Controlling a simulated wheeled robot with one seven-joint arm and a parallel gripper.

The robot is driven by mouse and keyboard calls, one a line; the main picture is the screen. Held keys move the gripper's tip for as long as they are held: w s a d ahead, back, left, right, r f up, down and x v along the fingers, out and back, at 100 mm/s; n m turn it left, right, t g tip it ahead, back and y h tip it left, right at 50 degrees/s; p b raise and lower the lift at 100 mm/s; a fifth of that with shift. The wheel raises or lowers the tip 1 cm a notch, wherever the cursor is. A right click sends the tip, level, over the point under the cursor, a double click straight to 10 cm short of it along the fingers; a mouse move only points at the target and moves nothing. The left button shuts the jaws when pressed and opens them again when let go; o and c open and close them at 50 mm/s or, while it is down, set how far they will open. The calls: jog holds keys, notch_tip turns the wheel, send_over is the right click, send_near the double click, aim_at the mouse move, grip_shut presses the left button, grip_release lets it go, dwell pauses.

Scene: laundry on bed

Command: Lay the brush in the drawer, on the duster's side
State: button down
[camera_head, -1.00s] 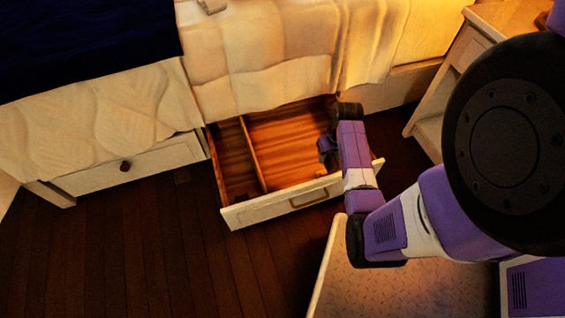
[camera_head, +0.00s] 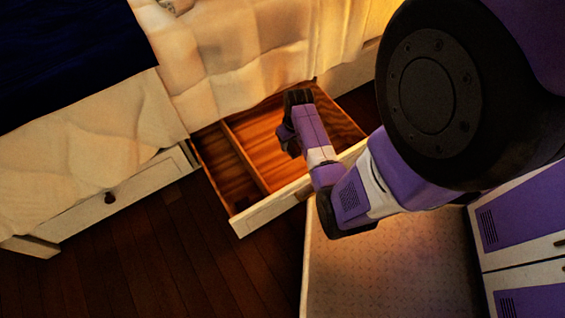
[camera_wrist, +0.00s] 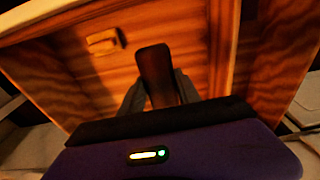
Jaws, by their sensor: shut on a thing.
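The drawer (camera_head: 272,207) is pulled out under the bed, with a divider (camera_head: 245,158) between a narrow left and a wider right compartment. My gripper (camera_head: 292,146) is over the wider compartment. In the wrist view, my gripper (camera_wrist: 158,95) is shut on a dark brown piece, seemingly the brush (camera_wrist: 154,65), with the wooden drawer floor behind it. Whether it touches the floor I cannot tell. A small pale block-like thing (camera_wrist: 103,42), possibly part of the duster, shows in the same compartment. The divider (camera_wrist: 222,45) is to the right there. My arm hides part of the drawer in the head view.
A closed drawer (camera_head: 125,190) with a dark knob is to the left. The pale bed cover (camera_head: 230,60) hangs over the open drawer's back edge. A low pale patterned surface (camera_head: 390,270) stands close in front at the right. Dark floor is clear at the lower left.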

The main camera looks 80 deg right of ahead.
aim_at(289, 170)
notch_tip(289, 170, down, 17)
jog(key=b, duration=0.8)
jog(key=shift+f+b, duration=0.15)
jog(key=shift+b, duration=0.15)
jog(key=shift+f, duration=0.15)
jog(key=c, duration=0.9)
grip_release()
jog(key=shift+o, duration=0.2)
notch_tip(289, 170, up, 12)
jog(key=a+p, duration=0.1)
jog(key=p, duration=0.6)
jog(key=shift+s, duration=0.45)
